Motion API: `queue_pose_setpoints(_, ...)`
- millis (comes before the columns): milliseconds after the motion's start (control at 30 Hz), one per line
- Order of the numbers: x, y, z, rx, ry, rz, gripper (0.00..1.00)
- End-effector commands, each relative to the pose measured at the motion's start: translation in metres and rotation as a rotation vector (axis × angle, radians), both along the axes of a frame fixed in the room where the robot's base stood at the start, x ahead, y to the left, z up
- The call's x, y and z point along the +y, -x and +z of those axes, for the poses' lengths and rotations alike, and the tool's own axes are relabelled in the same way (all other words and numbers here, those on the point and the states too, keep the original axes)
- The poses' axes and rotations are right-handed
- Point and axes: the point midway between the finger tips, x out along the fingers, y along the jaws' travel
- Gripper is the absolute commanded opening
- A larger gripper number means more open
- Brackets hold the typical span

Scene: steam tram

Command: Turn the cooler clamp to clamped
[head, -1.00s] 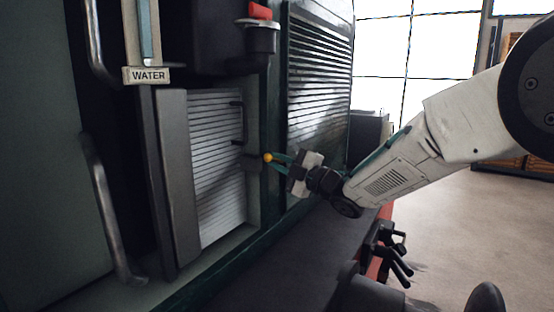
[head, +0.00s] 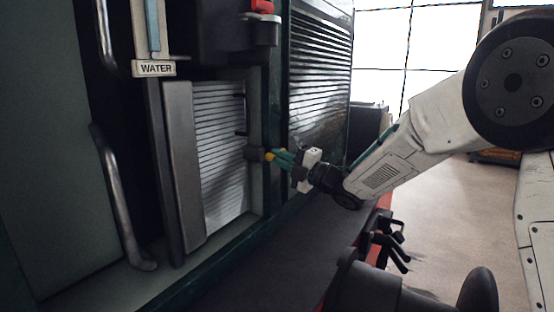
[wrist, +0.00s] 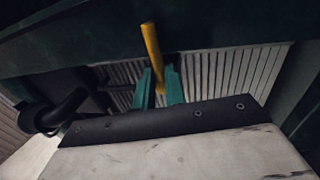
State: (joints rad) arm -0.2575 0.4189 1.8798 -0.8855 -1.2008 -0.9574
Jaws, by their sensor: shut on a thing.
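The cooler clamp shows as a yellow handle (wrist: 153,50) in the wrist view, standing up between the green fingers of my gripper (wrist: 159,88). In the head view its yellow end (head: 269,156) shows at the fingertips of my gripper (head: 281,157), beside a dark block (head: 253,154) at the right edge of the finned cooler panel (head: 220,165). My gripper is shut on the handle. The lower part of the handle is hidden by the fingers, and I cannot tell the clamp's exact setting.
A plate reading WATER (head: 155,69) hangs left of the cooler above a dark upright panel (head: 185,165). A louvred panel (head: 318,80) stands to the right. A curved handrail (head: 118,200) is at far left. Dark levers (head: 390,245) stand below my arm.

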Motion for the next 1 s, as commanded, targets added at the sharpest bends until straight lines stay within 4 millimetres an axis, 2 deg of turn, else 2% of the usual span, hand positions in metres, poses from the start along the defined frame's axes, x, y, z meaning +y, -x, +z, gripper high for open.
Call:
queue_pose_setpoints(33,0.003,0.005,-0.005,0.005,0.007,0.012,0.00)
queue_pose_setpoints(167,0.003,0.005,-0.006,0.006,0.007,0.012,0.00)
queue_pose_setpoints(200,0.003,0.005,-0.006,0.006,0.006,0.012,0.23)
queue_pose_setpoints(233,0.003,0.004,-0.005,0.006,0.006,0.012,0.32)
queue_pose_setpoints(267,0.003,0.004,-0.005,0.005,0.006,0.011,0.34)
queue_pose_setpoints(567,0.000,0.003,-0.004,0.005,0.004,0.005,0.34)
queue_pose_setpoints(1000,-0.056,0.033,-0.017,0.006,0.005,0.007,0.34)
